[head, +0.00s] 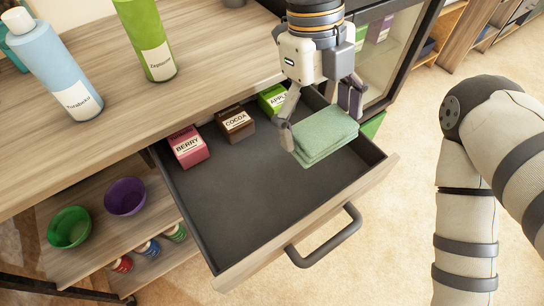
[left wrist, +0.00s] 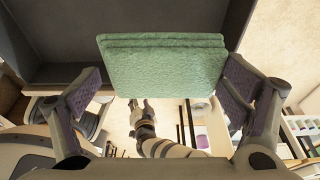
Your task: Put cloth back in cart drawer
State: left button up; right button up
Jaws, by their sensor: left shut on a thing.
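A folded green cloth (head: 325,134) is at the right end of the open drawer (head: 232,205), close to its right wall. My left gripper (head: 321,117) reaches down from above and is shut on the cloth, one finger on each side. In the left wrist view the cloth (left wrist: 165,65) fills the space between the two finger pads. Whether its underside touches the drawer floor I cannot tell. My right gripper (left wrist: 140,108) seems to show small and far off in the left wrist view; its fingers are too small to judge.
A berry box (head: 189,147), a cocoa box (head: 235,124) and a green apple box (head: 272,99) stand along the drawer's back. Bottles stand on the wooden top (head: 115,98). Bowls sit on the lower shelf. The drawer's middle and front are clear.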

pick_arm(q)
send_over(280, 184)
jog(key=f, duration=0.4)
jog(key=w+f, duration=0.1)
jog(key=f, duration=0.1)
jog(key=shift+a+f+p, duration=0.2)
jog(key=shift+p, duration=0.1)
jog(key=f, duration=0.3)
jog(key=shift+s+a+f, duration=0.15)
jog(key=shift+a, duration=0.05)
jog(key=shift+f, duration=0.1)
jog(key=shift+f, duration=0.15)
jog(key=o, duration=0.7)
jog(key=shift+o, duration=0.2)
jog(key=v, duration=1.2)
